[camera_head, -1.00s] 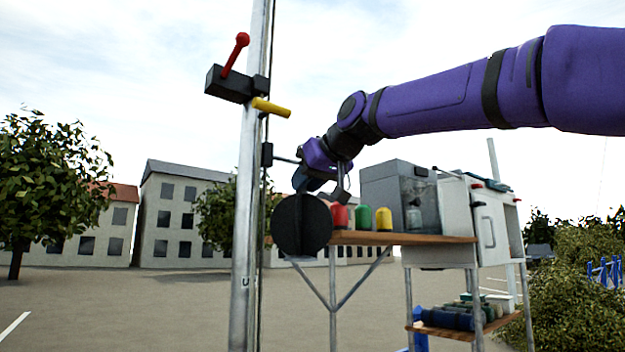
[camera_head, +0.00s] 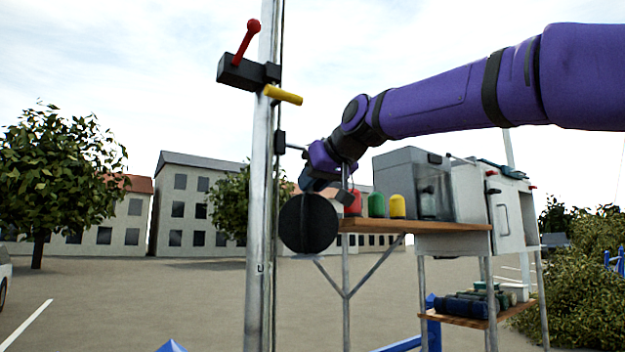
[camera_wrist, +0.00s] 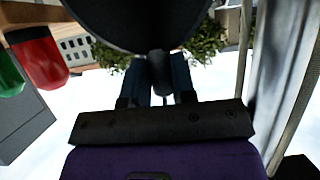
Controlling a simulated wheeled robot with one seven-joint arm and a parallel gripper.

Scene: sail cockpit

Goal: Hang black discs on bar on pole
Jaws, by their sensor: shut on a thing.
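My gripper (camera_head: 322,184) is shut on a black disc (camera_head: 308,225), which hangs upright below it, just right of the pole (camera_head: 259,200). In the wrist view the disc (camera_wrist: 140,22) fills the top middle, with the two jaws on its small stem. The bar (camera_head: 293,147) is a thin rod sticking out to the right from a black block on the pole, just above my gripper. Its far end is hidden behind my gripper or wrist. The disc looks apart from the pole.
A black clamp (camera_head: 245,74) with a red lever and a yellow handle (camera_head: 283,95) sits higher on the pole. A wooden shelf (camera_head: 420,227) to the right carries red, green and yellow items and a grey box (camera_head: 405,182). Blue rails show low in front.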

